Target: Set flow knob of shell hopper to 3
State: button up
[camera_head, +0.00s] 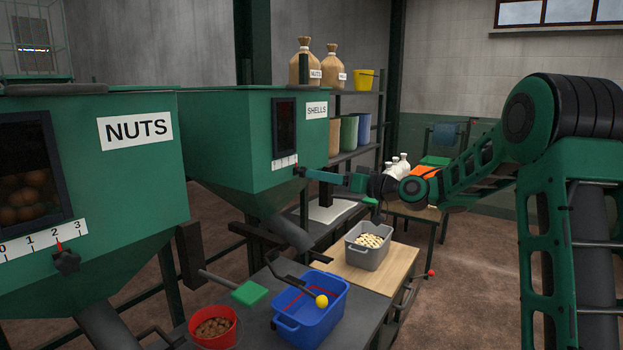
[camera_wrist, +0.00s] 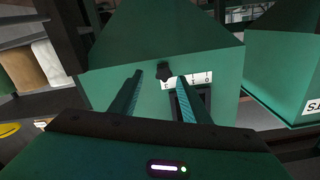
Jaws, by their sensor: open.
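The shell hopper (camera_head: 240,130) is a green bin with a SHELLS label. Its white number scale (camera_head: 285,161) sits below a dark window, with a small red pointer (camera_head: 297,168) near the scale's right end; the exact number is too small to read. In the wrist view, which is upside down, the dark flow knob (camera_wrist: 164,72) stands beside the scale (camera_wrist: 195,78). My gripper (camera_head: 316,173) is at the hopper's front by the scale's right end. In the wrist view my gripper (camera_wrist: 160,78) is open, with the knob between and slightly beyond its fingertips. Contact is not visible.
The NUTS hopper (camera_head: 100,150) stands at the left with its own knob (camera_head: 66,262). Below are a blue crate (camera_head: 325,305), a red bucket (camera_head: 232,335) and a grey bin (camera_head: 368,262). Shelves (camera_head: 352,153) with sacks stand behind. Open floor lies at the right.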

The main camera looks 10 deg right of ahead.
jog(key=v, duration=0.6)
jog(key=shift+d, duration=0.2)
jog(key=shift+s, duration=0.1)
jog(key=s+d+f+m+g+h, duration=0.25)
jog(key=s+d+f+h, duration=0.2)
jog(key=s+f, duration=0.3)
jog(key=s+d+f+m+g+h, duration=0.1)
jog(key=s+d+f+g+h, duration=0.25)
jog(key=s+f+h, duration=0.35)
jog(key=s+d+f+m+g, duration=0.1)
jog(key=s+d+m+g, duration=0.1)
jog(key=s, duration=0.9)
jog(key=s+d+f+m+g, duration=0.2)
jog(key=s+d+m, duration=0.1)
jog(key=s, duration=0.8)
jog(key=s+d+f+m+g+h, duration=0.1)
jog(key=s+d+f+m+g, duration=0.1)
jog(key=s, duration=0.9)
jog(key=shift+s+d+m+g, duration=0.2)
jog(key=shift+d+m+g, duration=0.4)
jog(key=shift+d, duration=0.45)
